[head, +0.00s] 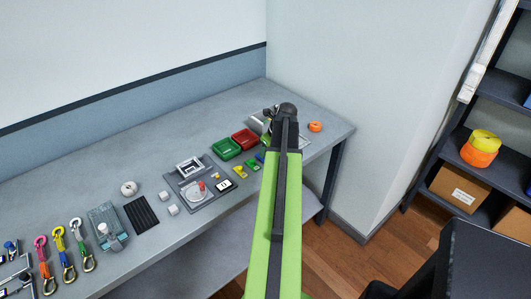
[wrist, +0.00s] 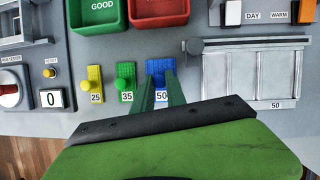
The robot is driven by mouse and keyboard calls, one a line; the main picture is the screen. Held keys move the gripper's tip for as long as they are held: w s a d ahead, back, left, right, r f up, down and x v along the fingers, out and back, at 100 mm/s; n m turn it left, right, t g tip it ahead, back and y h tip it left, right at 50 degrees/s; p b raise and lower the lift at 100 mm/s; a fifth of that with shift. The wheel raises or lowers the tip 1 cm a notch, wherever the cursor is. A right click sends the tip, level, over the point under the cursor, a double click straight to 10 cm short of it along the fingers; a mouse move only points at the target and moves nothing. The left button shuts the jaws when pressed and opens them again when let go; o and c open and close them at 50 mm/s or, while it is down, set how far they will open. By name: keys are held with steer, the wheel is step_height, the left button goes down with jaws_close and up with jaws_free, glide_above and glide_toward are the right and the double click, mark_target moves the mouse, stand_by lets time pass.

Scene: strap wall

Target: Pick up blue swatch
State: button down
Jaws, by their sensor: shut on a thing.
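The blue swatch (wrist: 160,68) is a small textured blue piece in the wrist view, at the right end of a row of swatches, by a label marked 50. My gripper (wrist: 159,82) reaches it from below in the picture, with its two green fingers shut on its lower part. Whether the swatch is lifted off the panel is not clear. In the head view only a sliver of the blue swatch (head: 260,157) shows beside my arm, and my fingertips are hidden.
A green swatch (wrist: 126,72) and a yellow swatch (wrist: 95,78) sit close to the left. A green bin (wrist: 98,12) and a red bin (wrist: 158,10) stand just behind. A grey framed panel (wrist: 256,75) lies to the right.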

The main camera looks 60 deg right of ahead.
steer(key=p+v, duration=0.2)
steer(key=w+p+v, duration=0.1)
steer(key=v, duration=0.1)
steer(key=shift+s+r+p, duration=0.15)
steer(key=shift+r+p, duration=0.25)
steer(key=s+r+p, duration=0.5)
steer(key=s, duration=0.5)
steer(key=shift+s+a+r+p, duration=0.3)
steer(key=shift+s+a+r, duration=0.05)
steer(key=shift+s+a, duration=0.05)
